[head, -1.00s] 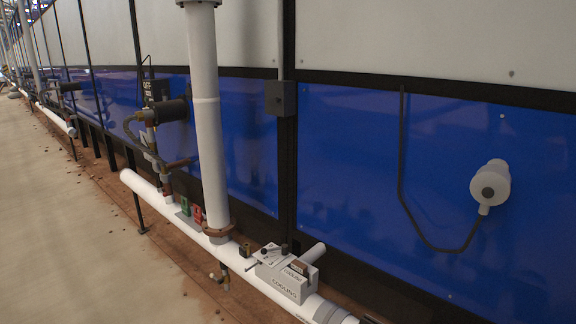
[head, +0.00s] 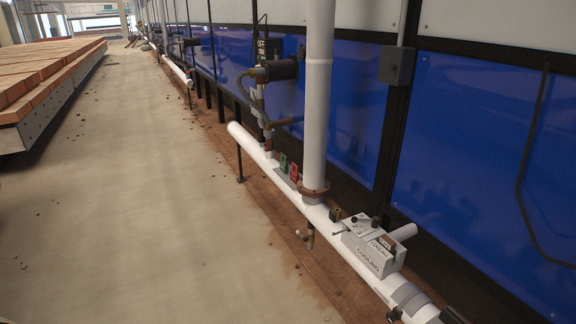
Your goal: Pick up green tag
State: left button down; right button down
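A small green tag (head: 283,162) stands at the white horizontal pipe, just left of the thick vertical pipe. A red tag (head: 294,172) is right beside it, nearer to the vertical pipe. Whether the green tag hangs or rests on something is too small to tell. Neither of my grippers is in the head view.
The white horizontal pipe (head: 351,253) runs low along the blue wall (head: 454,142). A white vertical pipe (head: 318,95) and a grey box marked COOLING (head: 372,247) are on it. A pallet of bricks (head: 40,80) stands at the left.

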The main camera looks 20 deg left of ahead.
aim_at(283, 164)
jog(key=i+j+z, duration=0.1)
jog(key=i+j, duration=0.35)
jog(key=j, duration=0.25)
jog(key=i+j+z, duration=0.15)
jog(key=i+j, duration=0.3)
jog(key=j, duration=0.25)
jog(key=i+j+z, duration=0.15)
jog(key=j, duration=0.25)
jog(key=i+j, duration=0.3)
jog(key=i+j+z, duration=0.15)
jog(key=j, duration=0.35)
